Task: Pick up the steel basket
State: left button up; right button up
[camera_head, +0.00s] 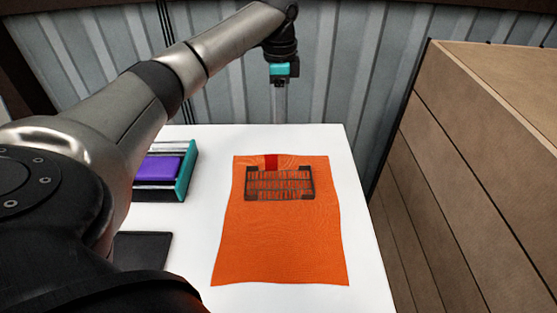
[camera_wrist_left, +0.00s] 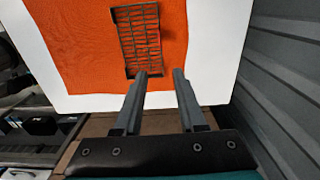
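The steel basket (camera_head: 280,184) is a small dark wire-grid basket with black corners. It lies on an orange cloth (camera_head: 280,245) near the cloth's far edge. It also shows in the left wrist view (camera_wrist_left: 140,40), just beyond my fingertips. My left gripper (camera_head: 279,118) hangs pointing down beyond the basket in the head view, apart from it. In the left wrist view the two grey fingers of my left gripper (camera_wrist_left: 160,73) are spread with nothing between them. The left finger's tip overlaps the basket's near corner in that picture. My right gripper is not in view.
A white table (camera_head: 325,140) carries the cloth. A teal-edged tray with a purple block (camera_head: 158,169) and a dark flat panel (camera_head: 142,250) lie at left, partly hidden by my arm. A small red patch (camera_head: 271,161) adjoins the basket. A wooden crate (camera_head: 480,150) stands at right.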

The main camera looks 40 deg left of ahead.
pick_arm(q)
jog(key=b, duration=0.1)
send_over(279, 177)
jog(key=w+a, duration=0.2)
notch_tip(279, 177, down, 6)
jog(key=r, duration=0.1)
jog(key=f, duration=0.3)
jog(key=f+b, duration=0.1)
jog(key=f, duration=0.5)
jog(key=shift+s+b, duration=0.25)
jog(key=shift+b, duration=0.1)
jog(key=shift+f, duration=0.6)
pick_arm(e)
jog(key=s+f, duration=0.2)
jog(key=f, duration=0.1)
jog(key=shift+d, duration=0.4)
pick_arm(q)
jog(key=shift+c, duration=0.2)
grip_shut()
